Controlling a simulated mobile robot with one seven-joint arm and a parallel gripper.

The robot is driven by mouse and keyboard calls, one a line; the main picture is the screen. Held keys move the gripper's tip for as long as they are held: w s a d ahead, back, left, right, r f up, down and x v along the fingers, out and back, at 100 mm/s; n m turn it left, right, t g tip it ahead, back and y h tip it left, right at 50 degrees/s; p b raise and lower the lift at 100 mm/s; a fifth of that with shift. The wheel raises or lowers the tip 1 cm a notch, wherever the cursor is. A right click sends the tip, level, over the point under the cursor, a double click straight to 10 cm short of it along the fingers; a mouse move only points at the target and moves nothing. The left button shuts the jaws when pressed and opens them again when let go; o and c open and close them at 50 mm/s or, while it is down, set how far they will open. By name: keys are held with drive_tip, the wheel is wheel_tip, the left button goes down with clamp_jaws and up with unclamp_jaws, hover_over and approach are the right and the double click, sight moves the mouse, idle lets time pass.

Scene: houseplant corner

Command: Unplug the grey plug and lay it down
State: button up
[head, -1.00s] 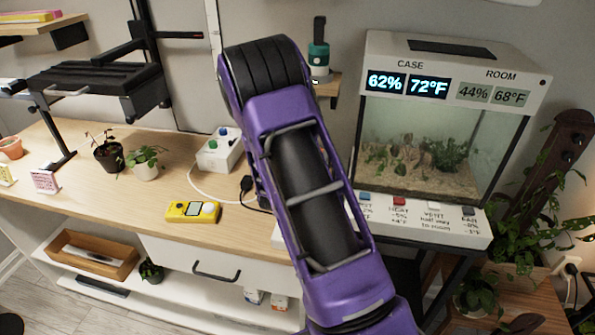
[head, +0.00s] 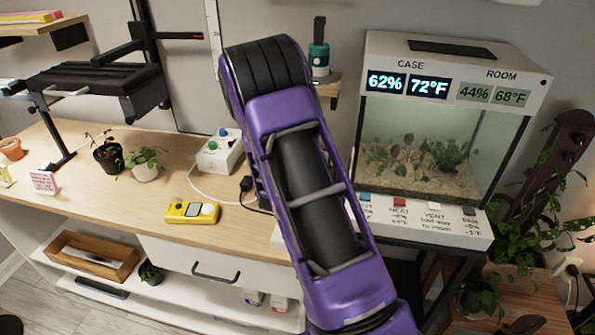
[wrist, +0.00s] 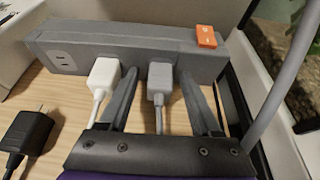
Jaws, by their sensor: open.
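In the wrist view, the grey plug (wrist: 160,86) sits in the grey power strip (wrist: 75,58), its grey cord running back toward me. A white plug (wrist: 103,74) is in the strip just left of it. My gripper (wrist: 159,79) is open, with one finger on each side of the grey plug. The left finger is in the space between the white and grey plugs. I cannot tell whether either finger touches the grey plug. In the head view, my arm hides the strip, the grey plug and my gripper.
A black plug (wrist: 27,132) lies loose on the wooden tabletop (head: 120,192), left of my gripper. An orange switch (wrist: 206,36) is on the strip's right end. The terrarium (head: 425,150) stands to the right. A yellow meter (head: 192,211) lies on the tabletop, with bare wood around it.

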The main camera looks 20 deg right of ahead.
drive_tip(key=shift+c, duration=0.3)
clamp_jaws()
idle(0.4)
drive_tip(key=shift+s, duration=0.1)
idle(1.1)
drive_tip(key=shift+s+a+b, duration=0.15)
drive_tip(key=shift+s+a, duration=0.4)
drive_tip(key=shift+s, duration=0.25)
drive_tip(key=shift+s+a+b, duration=0.15)
drive_tip(key=shift+s+a, duration=0.4)
drive_tip(key=shift+s, duration=0.25)
drive_tip(key=shift+s+a+b, duration=0.15)
drive_tip(key=shift+s+a, duration=0.4)
drive_tip(key=shift+s, duration=0.25)
